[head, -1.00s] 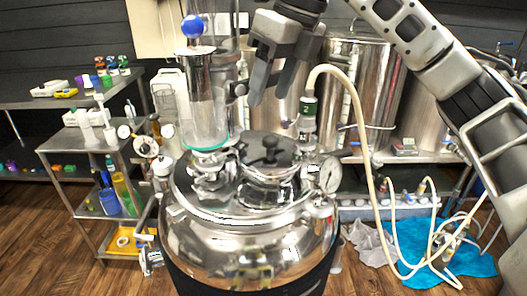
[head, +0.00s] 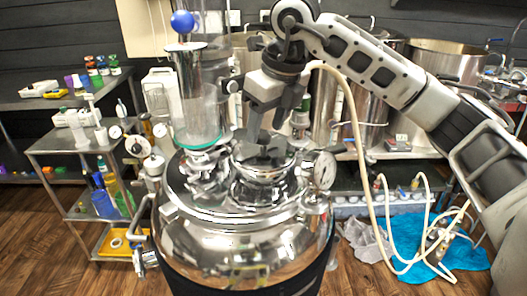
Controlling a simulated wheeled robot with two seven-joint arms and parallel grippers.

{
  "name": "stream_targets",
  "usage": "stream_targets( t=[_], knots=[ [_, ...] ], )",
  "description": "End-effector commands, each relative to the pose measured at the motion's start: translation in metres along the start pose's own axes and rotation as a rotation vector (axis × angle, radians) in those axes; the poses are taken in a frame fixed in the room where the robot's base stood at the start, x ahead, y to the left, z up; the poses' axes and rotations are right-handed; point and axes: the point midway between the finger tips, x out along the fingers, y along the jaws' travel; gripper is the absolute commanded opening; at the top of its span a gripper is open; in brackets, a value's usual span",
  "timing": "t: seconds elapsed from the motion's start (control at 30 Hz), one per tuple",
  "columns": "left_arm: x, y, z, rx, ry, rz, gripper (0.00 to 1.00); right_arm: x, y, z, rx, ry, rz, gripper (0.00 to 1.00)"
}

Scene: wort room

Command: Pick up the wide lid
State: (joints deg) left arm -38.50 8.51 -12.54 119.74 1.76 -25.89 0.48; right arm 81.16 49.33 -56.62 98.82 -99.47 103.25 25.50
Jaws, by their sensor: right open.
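The wide lid (head: 262,172) is a round metal lid on top of the shiny steel vessel (head: 240,245). Its dark knob is largely hidden behind and between my gripper fingers. My right gripper (head: 265,146) comes in from the upper right and points down over the middle of the lid, with its fingers apart around the knob area. I cannot tell whether the fingers touch the knob. My left gripper is not in view.
A glass cylinder (head: 198,105) with a blue ball (head: 182,21) above it stands left of the lid. A pressure gauge (head: 322,170) and a pale hose (head: 357,130) are to the right. A steel shelf (head: 75,140) with bottles stands at the left.

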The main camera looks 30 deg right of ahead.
Motion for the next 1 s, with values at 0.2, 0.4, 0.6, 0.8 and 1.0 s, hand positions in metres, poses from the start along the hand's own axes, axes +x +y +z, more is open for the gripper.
stream_targets(
  t=[0.2, 0.4, 0.6, 0.8, 1.0],
  knots=[
    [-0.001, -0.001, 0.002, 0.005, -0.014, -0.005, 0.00, 0.031, -0.002, 0.002, 0.000, 0.003, 0.001, 0.53],
    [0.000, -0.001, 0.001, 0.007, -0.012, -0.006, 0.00, 0.037, -0.002, 0.002, 0.000, 0.001, 0.000, 0.53],
    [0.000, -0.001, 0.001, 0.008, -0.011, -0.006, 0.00, 0.036, -0.002, 0.002, 0.000, 0.001, 0.000, 0.28],
    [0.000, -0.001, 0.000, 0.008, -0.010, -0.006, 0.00, 0.035, -0.002, 0.003, 0.000, -0.002, 0.000, 0.00],
    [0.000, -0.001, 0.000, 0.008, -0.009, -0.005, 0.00, 0.035, -0.002, 0.003, 0.000, -0.002, 0.001, 0.00]
  ],
)
